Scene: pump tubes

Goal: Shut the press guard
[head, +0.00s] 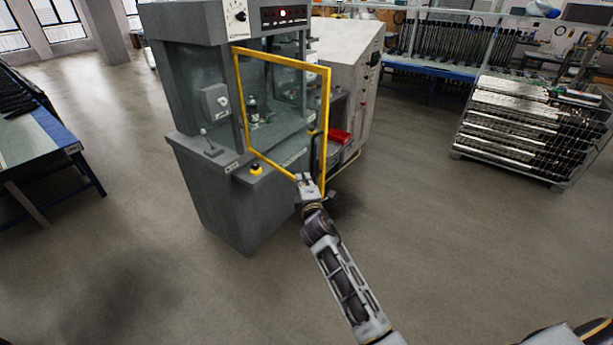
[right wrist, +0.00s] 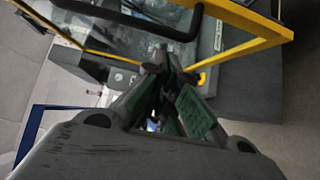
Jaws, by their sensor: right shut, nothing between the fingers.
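The press (head: 212,180) is a grey cabinet machine standing left of centre in the head view. Its guard (head: 328,115) is a yellow-framed clear panel. The guard stands open, its right edge swung out from the press front. My right gripper (head: 307,184) is shut and empty at the guard's lower right corner; I cannot tell whether it touches the frame. In the right wrist view the closed fingers (right wrist: 170,72) lie beside the yellow frame (right wrist: 240,50), with a black bar handle (right wrist: 135,20) above them. My left gripper is not in view.
A grey cabinet (head: 345,50) and a red bin (head: 339,136) stand just right of the press. A yellow button (head: 256,169) sits on the press's front ledge. A rack of metal parts (head: 525,125) stands at the right. The floor in front is clear.

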